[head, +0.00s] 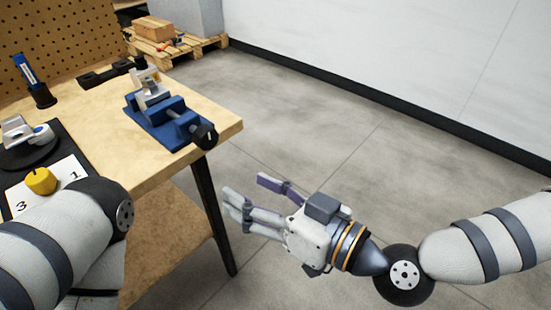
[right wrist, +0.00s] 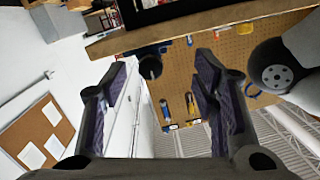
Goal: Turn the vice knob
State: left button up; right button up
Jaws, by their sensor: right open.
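The blue vice (head: 158,126) stands near the right corner of the wooden workbench and holds a light grey and white part (head: 150,88) in its jaws. Its black round knob (head: 204,136) faces the bench's right end. My right gripper (head: 246,189) is open and empty, beyond the bench edge, below and to the right of the knob in the head view, and apart from it. In the right wrist view the knob (right wrist: 150,67) shows between the open fingers (right wrist: 163,80), farther off. My left arm shows at lower left; its gripper is out of view.
The workbench (head: 222,128) carries a yellow knob (head: 41,181) on a numbered card, a blue tool in a stand (head: 36,82) and a black holder (head: 107,73). A pallet with a box (head: 154,29) stands behind. The floor (head: 300,110) right of the bench is clear.

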aim_at(211, 140)
jog(key=shift+n+t+y, duration=0.3)
jog(key=shift+n+t, duration=0.1)
jog(key=shift+t, duration=0.1)
jog(key=w+a+r, duration=0.1)
jog(key=w+a, duration=0.2)
jog(key=w+a+r, duration=0.1)
jog(key=w+a, duration=0.2)
jog(key=w+a+r, duration=0.1)
jog(key=w+a, duration=0.2)
jog(key=shift+w, duration=0.1)
jog(key=c, duration=1.2)
